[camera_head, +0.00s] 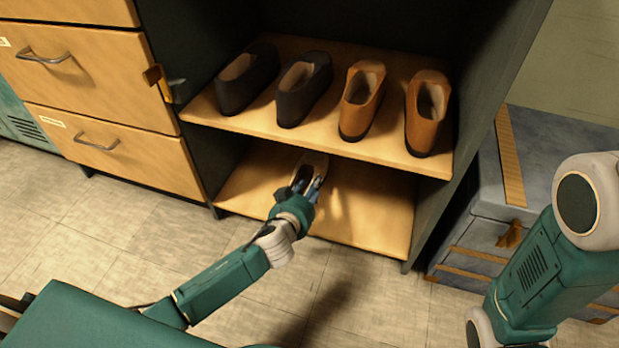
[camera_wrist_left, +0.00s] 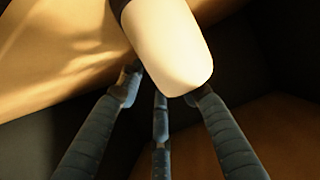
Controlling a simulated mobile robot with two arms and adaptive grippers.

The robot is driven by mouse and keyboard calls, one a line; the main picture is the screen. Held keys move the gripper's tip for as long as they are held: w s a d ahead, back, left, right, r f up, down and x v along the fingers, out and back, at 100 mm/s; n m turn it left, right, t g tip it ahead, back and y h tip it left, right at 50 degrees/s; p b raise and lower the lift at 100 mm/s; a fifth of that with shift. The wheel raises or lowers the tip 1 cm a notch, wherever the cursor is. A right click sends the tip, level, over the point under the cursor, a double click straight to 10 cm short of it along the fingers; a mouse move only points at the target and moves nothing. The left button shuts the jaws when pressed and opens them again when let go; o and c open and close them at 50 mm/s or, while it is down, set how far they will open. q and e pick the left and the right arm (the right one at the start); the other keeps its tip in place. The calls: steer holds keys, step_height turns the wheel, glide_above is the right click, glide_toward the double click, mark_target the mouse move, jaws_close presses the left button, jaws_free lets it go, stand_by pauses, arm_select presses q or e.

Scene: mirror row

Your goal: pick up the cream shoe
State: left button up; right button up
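The cream shoe (camera_head: 316,160) sits on the lower shelf (camera_head: 372,205) of the rack, partly hidden by my left gripper (camera_head: 307,184). My left gripper reaches in with its blue fingers spread at the near end of the shoe. In the left wrist view the rounded pale end of the cream shoe (camera_wrist_left: 168,45) lies at the tips of the fingers (camera_wrist_left: 164,90). One fingertip is on each side of it and a third is under it; firm contact cannot be told. My right arm shows at the right, its gripper out of view.
The upper shelf (camera_head: 226,119) above holds two dark shoes (camera_head: 247,80) and two brown shoes (camera_head: 427,112). Wooden drawers (camera_head: 95,75) stand at the left and a grey-blue chest (camera_head: 545,165) at the right. The lower shelf is bare right of the cream shoe.

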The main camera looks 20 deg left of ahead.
mark_target(321, 173)
arm_select(q)
steer(key=b+x, duration=0.1)
steer(key=x, duration=0.1)
steer(key=b+x, duration=0.2)
steer(key=shift+w+d+f+b, duration=0.15)
steer(key=shift+w+d+b, duration=0.1)
steer(key=shift+w+b, duration=0.1)
steer(key=shift+w, duration=0.1)
jaws_close()
